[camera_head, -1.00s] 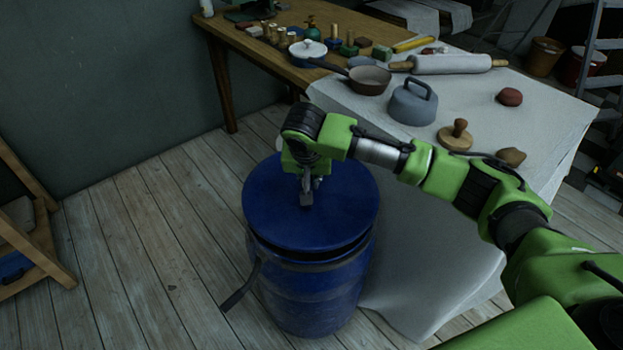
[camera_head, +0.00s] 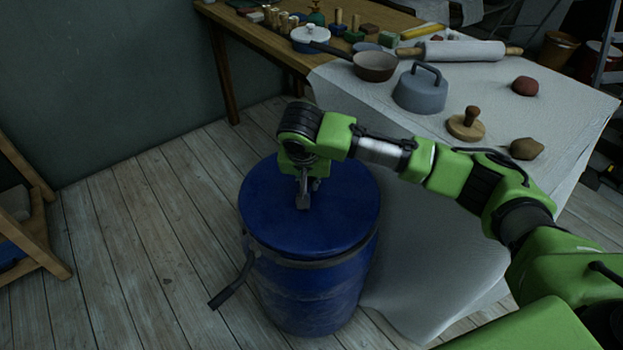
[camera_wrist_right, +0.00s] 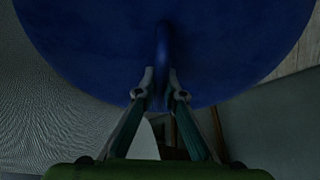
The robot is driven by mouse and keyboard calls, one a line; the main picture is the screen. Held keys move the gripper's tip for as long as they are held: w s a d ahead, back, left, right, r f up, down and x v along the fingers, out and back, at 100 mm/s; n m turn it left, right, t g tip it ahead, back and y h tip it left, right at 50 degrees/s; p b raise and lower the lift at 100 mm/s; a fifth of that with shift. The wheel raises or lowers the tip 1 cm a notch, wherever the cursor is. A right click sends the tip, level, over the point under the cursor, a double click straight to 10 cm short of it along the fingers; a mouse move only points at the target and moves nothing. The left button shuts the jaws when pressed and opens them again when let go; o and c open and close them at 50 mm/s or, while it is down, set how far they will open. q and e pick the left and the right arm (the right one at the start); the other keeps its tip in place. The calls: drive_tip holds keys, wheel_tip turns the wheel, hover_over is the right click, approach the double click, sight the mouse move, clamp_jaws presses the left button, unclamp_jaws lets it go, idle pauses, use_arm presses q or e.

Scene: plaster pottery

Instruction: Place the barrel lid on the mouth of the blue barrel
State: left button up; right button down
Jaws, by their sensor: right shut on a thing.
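The blue barrel (camera_head: 310,295) stands upright on the wooden floor. The round blue barrel lid (camera_head: 335,220) lies over its mouth and looks about level, with a dark band around the barrel just under it. My right gripper (camera_head: 303,200) comes down on the lid's top from above. In the right wrist view the right gripper (camera_wrist_right: 160,88) is shut on a thin blue handle in the middle of the lid (camera_wrist_right: 90,45). The barrel's mouth is hidden under the lid. My left gripper is not in view.
A lever (camera_head: 232,285) sticks out from the barrel's left side. A wooden frame (camera_head: 40,245) is at the left; floor between is clear.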

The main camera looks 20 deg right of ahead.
drive_tip(key=shift+a+r, duration=0.1)
drive_tip(key=shift+r, duration=0.05)
drive_tip(key=shift+f, duration=0.55)
idle(0.4)
drive_tip(key=c, duration=2)
unclamp_jaws()
drive_tip(key=shift+c, duration=0.2)
drive_tip(key=shift+s+f, duration=0.1)
drive_tip(key=shift+f, duration=0.05)
drive_tip(key=v, duration=1.2)
drive_tip(key=shift+a, duration=0.1)
